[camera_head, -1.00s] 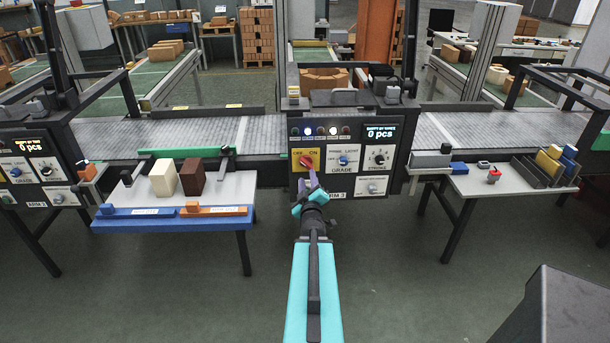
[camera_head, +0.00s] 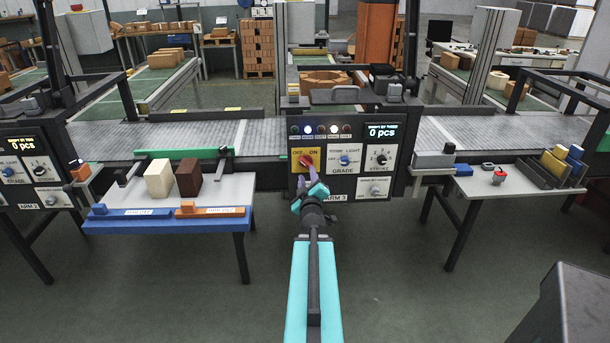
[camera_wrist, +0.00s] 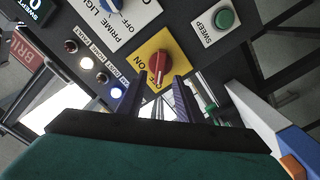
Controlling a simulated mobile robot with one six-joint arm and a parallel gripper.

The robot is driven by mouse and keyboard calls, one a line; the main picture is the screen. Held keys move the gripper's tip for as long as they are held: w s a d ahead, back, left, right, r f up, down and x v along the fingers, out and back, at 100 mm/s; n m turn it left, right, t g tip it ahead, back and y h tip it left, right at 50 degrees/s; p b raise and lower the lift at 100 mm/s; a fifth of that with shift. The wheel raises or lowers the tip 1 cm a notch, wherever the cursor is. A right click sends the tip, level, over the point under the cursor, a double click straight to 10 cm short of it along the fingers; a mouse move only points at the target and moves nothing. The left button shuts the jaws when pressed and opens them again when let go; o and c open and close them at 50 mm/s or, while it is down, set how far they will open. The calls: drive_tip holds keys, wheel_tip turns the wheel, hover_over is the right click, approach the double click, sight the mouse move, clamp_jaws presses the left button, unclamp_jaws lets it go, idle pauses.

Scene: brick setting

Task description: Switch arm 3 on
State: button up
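The arm 3 panel (camera_head: 345,150) stands ahead of me, with an ARM 3 label low on it. Its red rotary switch (camera_head: 306,161) sits on a yellow plate marked OFF and ON; it also shows in the wrist view (camera_wrist: 158,64). I cannot tell surely which mark the knob points at. My gripper (camera_head: 311,178) is just in front of and below the switch. In the wrist view my gripper's two fingers (camera_wrist: 163,80) are apart, with the red knob showing between and just beyond their tips. I cannot see contact. The fingers hide part of the yellow plate.
A blue PRIME/LIGHT knob (camera_head: 344,160) and a black STROKE knob (camera_head: 380,159) sit right of the switch. A green SWEEP button (camera_wrist: 225,18) is near it in the wrist view. Side tables with a cream block (camera_head: 159,178) and small items flank the panel.

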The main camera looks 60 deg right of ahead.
sight(306, 166)
drive_tip(key=shift+f+b, duration=0.15)
drive_tip(key=shift+b, duration=0.15)
drive_tip(key=b+x, duration=0.2)
drive_tip(key=shift+w+d, duration=0.15)
drive_tip(key=shift+d, duration=0.15)
drive_tip(key=shift+w+d, duration=0.4)
drive_tip(key=shift+d, duration=0.15)
drive_tip(key=shift+x, duration=0.85)
